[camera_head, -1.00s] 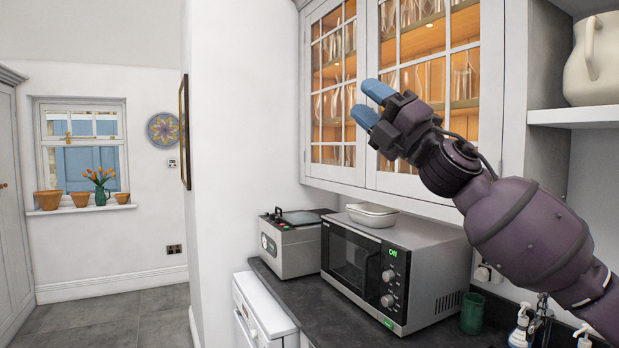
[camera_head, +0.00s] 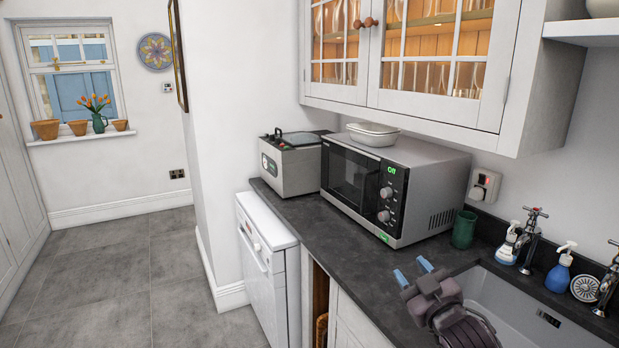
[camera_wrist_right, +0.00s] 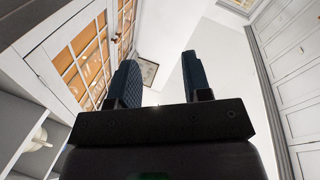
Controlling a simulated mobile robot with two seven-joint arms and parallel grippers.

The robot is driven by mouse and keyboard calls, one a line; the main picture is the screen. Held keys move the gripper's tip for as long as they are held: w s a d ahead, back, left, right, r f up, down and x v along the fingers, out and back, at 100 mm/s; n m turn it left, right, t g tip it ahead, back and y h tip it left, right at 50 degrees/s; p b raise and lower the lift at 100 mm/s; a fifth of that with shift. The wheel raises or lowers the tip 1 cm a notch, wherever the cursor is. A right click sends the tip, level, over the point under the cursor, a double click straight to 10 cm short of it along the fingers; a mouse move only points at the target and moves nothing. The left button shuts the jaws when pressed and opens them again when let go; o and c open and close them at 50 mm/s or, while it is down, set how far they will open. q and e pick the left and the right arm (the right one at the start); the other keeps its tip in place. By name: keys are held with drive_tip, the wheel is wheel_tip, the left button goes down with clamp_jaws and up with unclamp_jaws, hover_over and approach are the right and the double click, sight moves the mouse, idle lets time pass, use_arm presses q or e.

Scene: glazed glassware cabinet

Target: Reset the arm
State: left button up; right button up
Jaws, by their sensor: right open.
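My right gripper (camera_head: 412,270) is low at the bottom right of the head view, over the front edge of the counter beside the sink. Its two blue fingertips are apart, with nothing between them. In the right wrist view the open fingers (camera_wrist_right: 158,82) also show, empty, with the cabinet to their left. The glazed cabinet (camera_head: 432,102) hangs above the counter with its doors shut, clear of the gripper. Glasses show behind its panes. My left gripper is not in view.
A microwave (camera_head: 415,170) with a white dish (camera_head: 372,134) on top stands on the dark counter (camera_head: 300,208). A green cup (camera_head: 464,229), soap bottles and taps are near the sink (camera_head: 520,310). The floor (camera_head: 130,280) at left is clear.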

drive_tip(key=s+d+f+m+g+h, duration=0.2)
drive_tip(key=s+d+f+m+g, duration=0.1)
drive_tip(key=s+f, duration=1.1)
drive_tip(key=s+d+f+m+g+h, duration=0.3)
drive_tip(key=s+d+f+m+g, duration=0.1)
drive_tip(key=s+f, duration=1.1)
drive_tip(key=shift+f, duration=0.5)
drive_tip(key=shift+d, duration=0.1)
